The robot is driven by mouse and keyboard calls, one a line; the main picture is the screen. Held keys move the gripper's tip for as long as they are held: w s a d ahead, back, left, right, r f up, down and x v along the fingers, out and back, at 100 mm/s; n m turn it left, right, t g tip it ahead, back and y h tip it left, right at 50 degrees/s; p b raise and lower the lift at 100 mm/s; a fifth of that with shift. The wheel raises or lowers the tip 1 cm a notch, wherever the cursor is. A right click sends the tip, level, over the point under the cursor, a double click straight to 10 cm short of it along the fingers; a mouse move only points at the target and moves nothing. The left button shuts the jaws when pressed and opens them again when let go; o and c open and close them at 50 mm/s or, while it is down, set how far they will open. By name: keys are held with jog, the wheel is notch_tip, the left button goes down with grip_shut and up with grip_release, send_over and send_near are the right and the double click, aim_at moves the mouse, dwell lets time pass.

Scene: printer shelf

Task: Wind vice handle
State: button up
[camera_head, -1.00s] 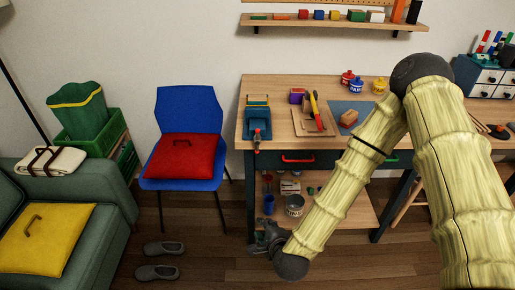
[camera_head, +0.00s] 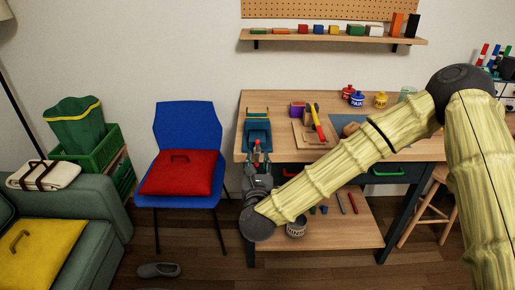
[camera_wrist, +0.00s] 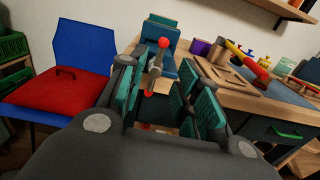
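The vice (camera_head: 257,132) is blue-teal and sits at the left front edge of the workbench; it also shows in the wrist view (camera_wrist: 160,70). Its grey handle (camera_wrist: 155,70) has red ball ends and stands tilted at the vice's front. In the wrist view the handle appears between the two teal-padded fingers of my gripper (camera_wrist: 164,85), which are spread apart. Whether a finger touches the handle cannot be told. In the head view my gripper (camera_head: 257,172) is just below and in front of the vice, and small red handle ends show above it.
The workbench (camera_head: 340,97) holds a wooden board with a hammer (camera_head: 317,122) right of the vice. A blue chair (camera_head: 188,125) with a red cushion (camera_head: 180,173) stands close on the left. A red drawer handle (camera_head: 290,171) and lower shelf (camera_head: 335,225) lie near my arm.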

aim_at(258, 148)
jog(key=w+p, duration=0.1)
jog(key=w, duration=0.7)
jog(key=shift+w, duration=0.25)
grip_shut()
